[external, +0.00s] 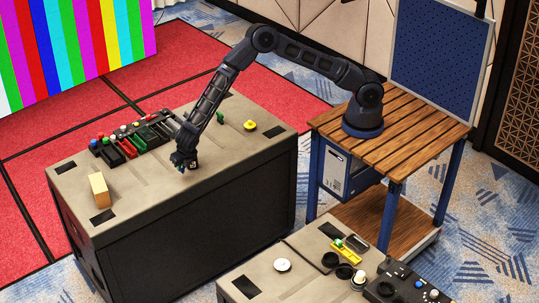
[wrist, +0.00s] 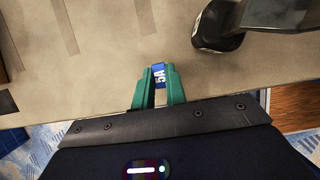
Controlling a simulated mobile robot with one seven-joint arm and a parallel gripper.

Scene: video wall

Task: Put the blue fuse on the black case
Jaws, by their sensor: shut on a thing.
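The blue fuse (wrist: 158,70), marked 5A in white, is between the green fingers of my gripper (wrist: 159,82) in the wrist view. The gripper is shut on it. In the external view my gripper (external: 184,164) points down low over the beige top of a large black-sided case (external: 200,205), near the middle of its front long side. The fuse is too small there to make out clearly. I cannot tell whether it touches the top. A second black-sided case (external: 232,281) with a beige top stands in front, cut off by the frame edge.
A tray of coloured parts (external: 130,140), a wooden block (external: 99,190) and a yellow button (external: 249,126) sit on the large case. The front case holds a white disc (external: 282,265), a yellow piece (external: 346,252) and a dark control box (external: 405,285). Bare top surrounds my gripper.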

